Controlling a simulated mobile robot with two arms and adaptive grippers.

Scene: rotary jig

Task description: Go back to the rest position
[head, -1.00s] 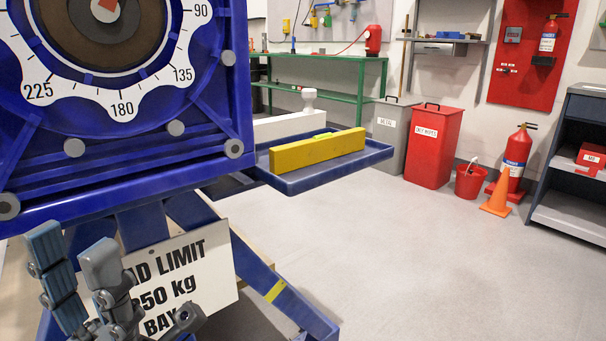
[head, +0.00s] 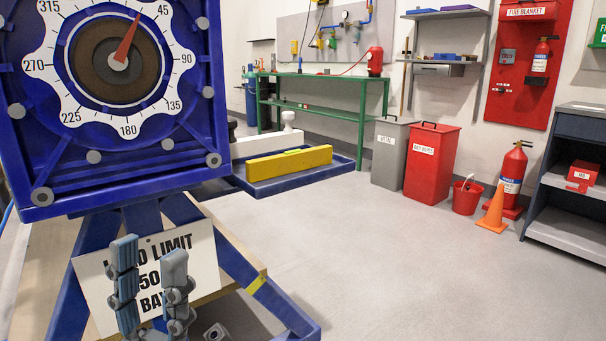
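The rotary jig (head: 30,131) is a blue square frame at the left, on blue angled legs. Its white dial (head: 54,92) carries degree marks around a brown disc, and the red pointer (head: 126,41) points up and right, between the top of the dial and the 45 mark. My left gripper (head: 149,247) is low in the picture, in front of the load limit sign (head: 205,258). Its two grey fingers point up and stand apart with nothing between them. My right gripper is not in view.
A blue tray (head: 286,182) with a yellow bar (head: 290,163) is beside the jig. A grey bin (head: 390,155), red bin (head: 430,165), red bucket (head: 466,198), orange cone (head: 494,212) and extinguisher (head: 513,172) stand along the wall. The grey floor in the middle and front right is clear.

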